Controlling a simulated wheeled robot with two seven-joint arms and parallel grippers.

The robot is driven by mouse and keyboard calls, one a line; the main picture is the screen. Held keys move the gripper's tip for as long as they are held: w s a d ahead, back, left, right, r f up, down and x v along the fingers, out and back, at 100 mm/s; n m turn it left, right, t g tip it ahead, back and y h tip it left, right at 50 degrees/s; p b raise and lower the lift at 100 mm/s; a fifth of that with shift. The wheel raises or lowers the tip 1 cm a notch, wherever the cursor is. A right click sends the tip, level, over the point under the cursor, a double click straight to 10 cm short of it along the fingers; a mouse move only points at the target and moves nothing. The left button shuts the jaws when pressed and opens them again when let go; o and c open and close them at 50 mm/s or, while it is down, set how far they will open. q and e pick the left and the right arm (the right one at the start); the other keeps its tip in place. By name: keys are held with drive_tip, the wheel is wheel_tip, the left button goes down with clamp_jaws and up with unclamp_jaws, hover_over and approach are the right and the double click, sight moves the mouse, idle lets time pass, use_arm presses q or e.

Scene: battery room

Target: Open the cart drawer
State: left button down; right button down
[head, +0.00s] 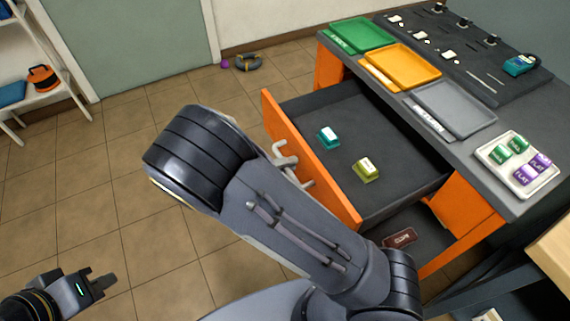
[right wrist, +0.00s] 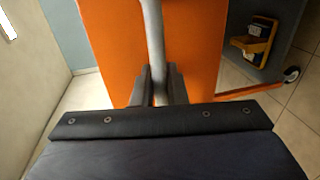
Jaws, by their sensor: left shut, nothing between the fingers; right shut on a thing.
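The cart drawer (head: 395,148) stands pulled well out of the grey-topped orange cart (head: 462,205). Its orange front (head: 342,203) faces me. Its grey bar handle (head: 305,181) is partly hidden by my right arm and gripper; it also shows upright in the right wrist view (right wrist: 153,32). My right gripper (head: 285,160) is shut on the handle, with its fingers (right wrist: 158,84) either side of the bar. A teal block (head: 328,137) and an olive block (head: 366,169) lie inside the drawer. My left gripper (head: 104,284) is shut and empty at the lower left, away from the cart.
The cart top holds a green tray (head: 341,44), a yellow tray (head: 376,82), a grey tray (head: 430,122) and a white tray (head: 483,158) with several labelled blocks. A white shelf (head: 48,92) stands at the far left.

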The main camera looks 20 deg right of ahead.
drive_tip(key=c, duration=1.8)
unclamp_jaws()
drive_tip(key=v, duration=0.7)
drive_tip(key=shift+s+a+r, duration=0.1)
drive_tip(key=shift+a, duration=0.3)
